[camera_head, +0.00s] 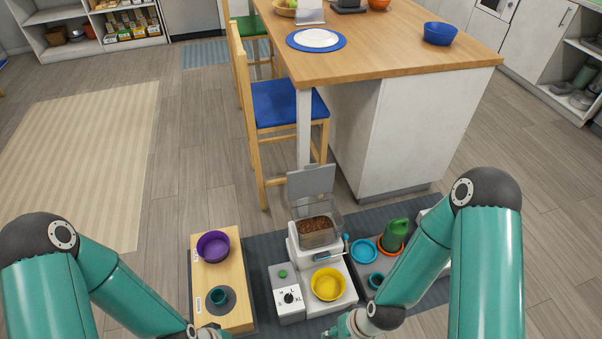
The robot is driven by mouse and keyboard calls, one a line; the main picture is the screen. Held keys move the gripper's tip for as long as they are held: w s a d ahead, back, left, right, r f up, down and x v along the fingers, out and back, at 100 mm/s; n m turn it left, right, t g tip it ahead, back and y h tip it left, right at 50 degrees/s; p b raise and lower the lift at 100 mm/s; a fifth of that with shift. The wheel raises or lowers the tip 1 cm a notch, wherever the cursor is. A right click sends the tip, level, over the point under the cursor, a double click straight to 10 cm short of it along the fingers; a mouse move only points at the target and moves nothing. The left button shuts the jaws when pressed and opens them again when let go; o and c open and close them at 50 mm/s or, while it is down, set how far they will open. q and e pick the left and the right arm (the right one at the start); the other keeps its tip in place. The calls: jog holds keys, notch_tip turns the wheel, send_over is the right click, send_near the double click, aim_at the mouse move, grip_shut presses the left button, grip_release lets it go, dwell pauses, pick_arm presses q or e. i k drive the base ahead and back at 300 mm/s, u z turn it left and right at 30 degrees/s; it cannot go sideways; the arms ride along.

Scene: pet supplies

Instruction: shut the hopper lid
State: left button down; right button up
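The feeder (318,272) stands on a dark mat in front of me, with a clear hopper (320,238) full of brown kibble on top. The grey see-through hopper lid (312,181) is open and stands nearly upright at the hopper's back edge. A yellow bowl (327,284) sits on the feeder's base. My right gripper (337,328) is at the bottom edge, in front of the feeder and well below the lid, partly cut off. My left gripper (210,334) is at the bottom edge by the wooden board, mostly cut off. Neither touches the lid.
A dial box (288,298) adjoins the feeder on the left. Left of it, a wooden board (238,270) holds a purple bowl (213,246) and a teal cup (217,296). At right are a blue bowl (364,250) and a green jug (396,236). A chair (280,110) and island (400,130) stand behind.

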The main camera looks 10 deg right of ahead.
aim_at(314, 179)
jog(key=z, duration=0.55)
jog(key=i, duration=0.55)
jog(key=u, duration=1.45)
jog(key=k, duration=0.9)
jog(key=z, duration=0.4)
jog(key=i, duration=0.9)
jog(key=z, duration=0.1)
